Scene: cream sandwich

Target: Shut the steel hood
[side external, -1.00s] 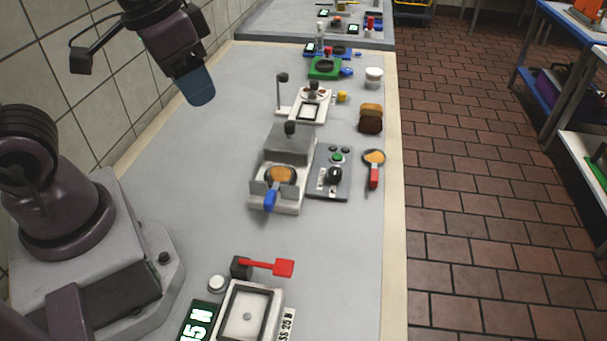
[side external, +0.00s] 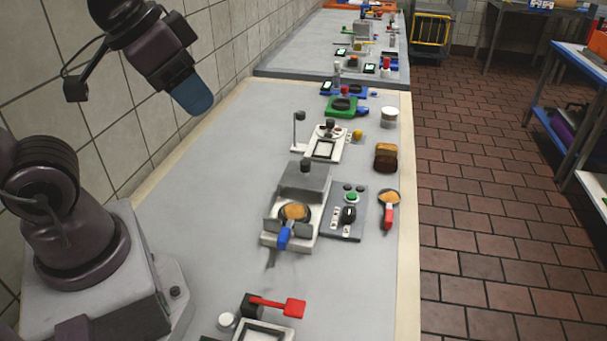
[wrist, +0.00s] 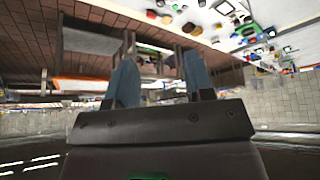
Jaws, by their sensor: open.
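The steel hood (side external: 307,179) is a grey block with a black knob (side external: 305,165) on top. It stands at the back of a small white-grey machine, raised clear of the round pan with orange-brown food (side external: 295,211) in front. A blue handle (side external: 285,236) sticks out at the machine's front. My gripper (side external: 194,98) is high at the upper left, well away from the hood, with blue fingers. In the wrist view, the two blue fingers (wrist: 161,82) are apart with nothing between them. I cannot make out the hood in the wrist view.
A control box (side external: 347,215) with a green button and black knob stands right beside the machine. Farther right lies a red-handled pan (side external: 388,205). A red lever (side external: 278,305) is at the front, bread (side external: 386,158) behind. The counter's left side (side external: 205,230) is clear.

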